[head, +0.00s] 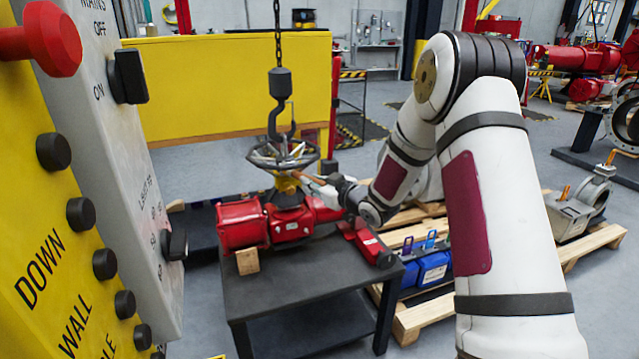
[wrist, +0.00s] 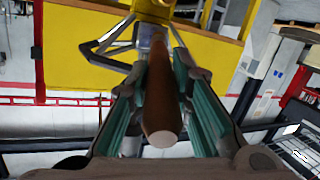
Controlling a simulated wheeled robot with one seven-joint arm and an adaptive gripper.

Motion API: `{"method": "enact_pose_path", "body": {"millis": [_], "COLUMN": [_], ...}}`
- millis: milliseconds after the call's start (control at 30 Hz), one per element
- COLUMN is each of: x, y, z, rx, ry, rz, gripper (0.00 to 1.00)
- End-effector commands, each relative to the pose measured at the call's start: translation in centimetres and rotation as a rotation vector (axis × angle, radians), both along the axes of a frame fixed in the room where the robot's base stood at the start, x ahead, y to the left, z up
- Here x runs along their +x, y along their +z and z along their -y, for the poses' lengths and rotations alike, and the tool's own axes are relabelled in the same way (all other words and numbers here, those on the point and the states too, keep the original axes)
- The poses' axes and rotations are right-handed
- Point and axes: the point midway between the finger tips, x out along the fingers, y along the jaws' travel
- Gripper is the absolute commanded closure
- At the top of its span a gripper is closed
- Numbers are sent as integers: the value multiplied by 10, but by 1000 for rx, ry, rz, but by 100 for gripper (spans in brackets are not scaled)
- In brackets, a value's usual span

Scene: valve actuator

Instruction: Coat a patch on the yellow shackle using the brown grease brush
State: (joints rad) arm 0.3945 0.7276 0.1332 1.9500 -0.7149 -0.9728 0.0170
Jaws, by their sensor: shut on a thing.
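The brown grease brush (wrist: 160,100) is in my gripper (wrist: 158,80). Its round handle end faces the wrist camera and its far end points away to a yellow part (wrist: 152,8), seemingly the shackle, at the top edge. In the head view the brush (head: 308,179) points left from my gripper (head: 328,186), just below the handwheel. The yellow part (head: 287,183) shows there under the handwheel, above the red actuator. The bristles are too small to make out, so I cannot tell whether they touch the yellow part.
A handwheel (head: 283,153) hangs close above the brush, under a chain hook (head: 281,105). The red valve actuator (head: 270,222) lies on a dark table (head: 300,285). A control panel (head: 110,180) fills the left foreground. Pallets (head: 415,320) with blue items stand at right.

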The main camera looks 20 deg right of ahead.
Motion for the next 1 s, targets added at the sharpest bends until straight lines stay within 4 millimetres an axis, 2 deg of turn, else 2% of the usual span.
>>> {"method": "enact_pose_path", "body": {"millis": [33,200,367,1000], "x": [1,0,-2,-2], "y": [2,2,3,2], "z": [-7,-20,-22,12], "rx": [3,1,1,1], "ry": [5,4,2,-1], "rz": [5,5,5,1], "gripper": [100,100,100,100]}}
